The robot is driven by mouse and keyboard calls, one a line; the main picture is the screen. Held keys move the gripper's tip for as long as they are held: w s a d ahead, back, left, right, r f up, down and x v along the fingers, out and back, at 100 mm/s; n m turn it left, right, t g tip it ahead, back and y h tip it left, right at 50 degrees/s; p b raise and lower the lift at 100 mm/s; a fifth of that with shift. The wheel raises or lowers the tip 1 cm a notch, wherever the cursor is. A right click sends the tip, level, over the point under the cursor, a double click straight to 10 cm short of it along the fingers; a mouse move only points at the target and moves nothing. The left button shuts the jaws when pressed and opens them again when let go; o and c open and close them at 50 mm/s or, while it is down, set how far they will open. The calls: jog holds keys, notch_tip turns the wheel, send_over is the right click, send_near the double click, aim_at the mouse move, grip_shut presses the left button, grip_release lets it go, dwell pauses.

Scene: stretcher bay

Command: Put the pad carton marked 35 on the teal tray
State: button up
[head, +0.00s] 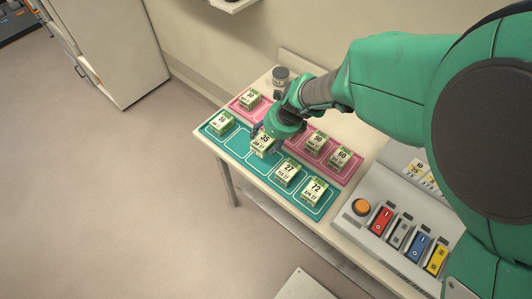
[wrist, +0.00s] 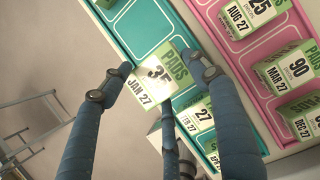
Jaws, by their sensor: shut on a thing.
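The carton marked 35 (head: 263,146) is white and green and held at the end of my gripper (head: 272,132) over the teal tray (head: 238,143). My gripper is shut on it. In the wrist view, the carton (wrist: 154,82) sits between the blue fingers, its 35 and JAN 27 label facing the camera, with the teal tray (wrist: 138,28) behind it. I cannot tell whether its base touches the tray. Other cartons stand on the teal tray: one at the left end (head: 221,123), then 27 (head: 287,173) and 72 (head: 315,191) to the right.
A pink tray (head: 326,146) lies behind the teal one, with cartons 90 (head: 316,142) and 60 (head: 339,157) and another at its left end (head: 249,99). A dark-lidded jar (head: 280,77) stands behind. A control panel (head: 397,225) with coloured switches is at right.

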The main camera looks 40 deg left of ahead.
aim_at(267, 145)
jog(key=shift+f+b, duration=0.4)
jog(key=shift+f, duration=1.65)
jog(key=shift+f+b, duration=0.55)
jog(key=shift+f, duration=1.35)
jog(key=shift+f, duration=0.1)
jog(key=o, duration=1.4)
jog(key=shift+o, duration=0.2)
jog(key=p+v, duration=0.2)
jog(key=v, duration=1)
jog(key=shift+p, duration=0.35)
